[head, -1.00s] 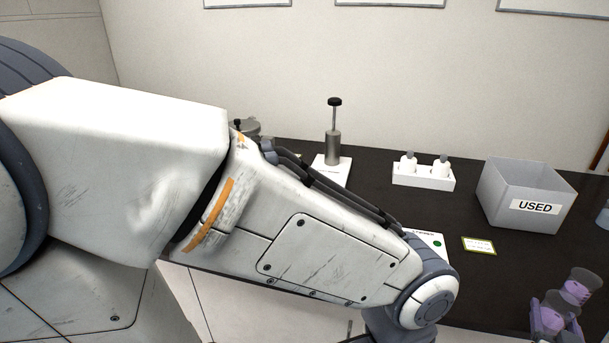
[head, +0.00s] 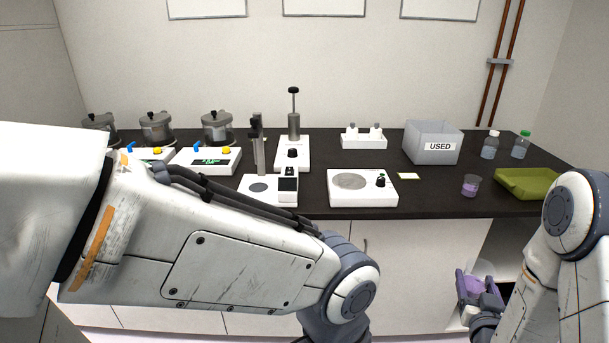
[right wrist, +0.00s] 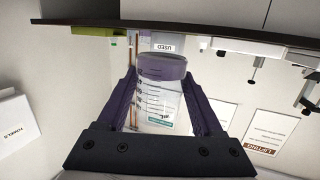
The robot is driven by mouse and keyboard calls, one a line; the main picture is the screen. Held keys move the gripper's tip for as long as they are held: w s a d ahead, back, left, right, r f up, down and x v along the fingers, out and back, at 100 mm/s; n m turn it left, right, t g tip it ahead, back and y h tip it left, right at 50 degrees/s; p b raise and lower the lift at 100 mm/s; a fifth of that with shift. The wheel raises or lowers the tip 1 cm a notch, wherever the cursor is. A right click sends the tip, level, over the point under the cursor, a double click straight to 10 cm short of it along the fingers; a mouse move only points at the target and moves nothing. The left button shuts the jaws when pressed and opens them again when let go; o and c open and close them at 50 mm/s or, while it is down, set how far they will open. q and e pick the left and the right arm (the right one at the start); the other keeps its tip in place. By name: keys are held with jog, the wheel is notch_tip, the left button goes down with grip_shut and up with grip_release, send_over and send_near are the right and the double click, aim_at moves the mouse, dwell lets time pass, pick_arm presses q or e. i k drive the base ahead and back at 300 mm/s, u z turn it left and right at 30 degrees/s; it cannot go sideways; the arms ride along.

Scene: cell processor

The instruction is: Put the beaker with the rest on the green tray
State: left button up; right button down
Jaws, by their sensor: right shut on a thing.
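My right gripper (head: 480,292) is shut on a clear beaker with purple liquid (head: 474,282), low in front of the bench, below its top. In the right wrist view the held beaker (right wrist: 160,98) stands between the purple fingers, with graduation marks and a small label; this view looks upside down. Another small beaker with purple liquid (head: 471,187) stands on the bench near its front edge. The green tray (head: 525,184) lies on the bench to the right of that beaker and looks empty. My left gripper is out of the picture; only its arm shows.
The grey USED box (head: 432,146) and two bottles (head: 489,146) stand behind. My left arm covers the bench's left front.

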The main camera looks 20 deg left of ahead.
aim_at(533, 187)
jog(key=u, duration=0.6)
jog(key=i, duration=0.5)
jog(key=u, duration=1.2)
jog(key=i, duration=0.7)
jog(key=u, duration=0.6)
